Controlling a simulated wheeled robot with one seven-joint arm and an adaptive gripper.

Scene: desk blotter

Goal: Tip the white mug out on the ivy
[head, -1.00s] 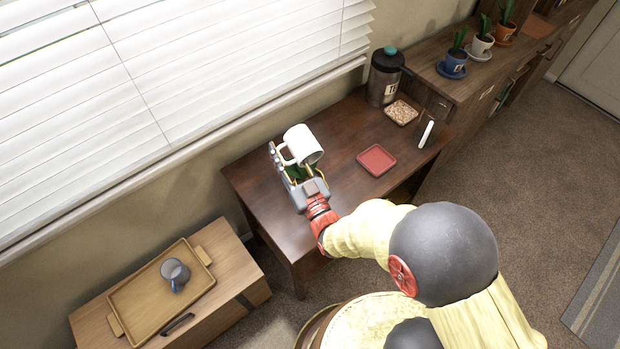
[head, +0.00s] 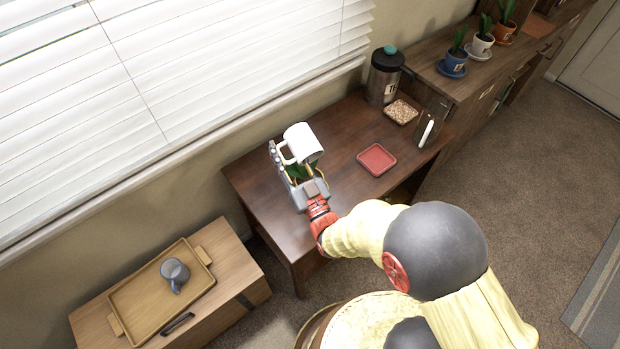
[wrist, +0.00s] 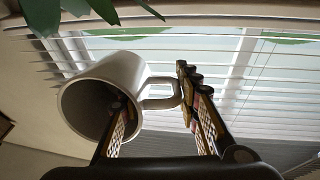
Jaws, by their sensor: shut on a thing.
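The white mug (head: 303,143) is held over the left part of the dark desk, at my gripper (head: 298,172). In the wrist view the mug (wrist: 105,98) lies tilted, its dark mouth facing the camera, and its handle points right. The fingers of my gripper (wrist: 158,112) are shut on the mug, one across its mouth and one by the handle; the exact contact is unclear. Green ivy leaves (head: 297,171) show just below the mug, partly hidden by my gripper. Leaves also show in the wrist view (wrist: 78,10). The ivy's pot is hidden, and no pouring contents are visible.
A red square dish (head: 377,159), a coaster-like tan tray (head: 401,112) and a dark canister (head: 383,77) stand on the desk (head: 345,125). The window blinds (head: 200,60) are close behind. A blue mug (head: 174,271) sits on a wooden tray at lower left.

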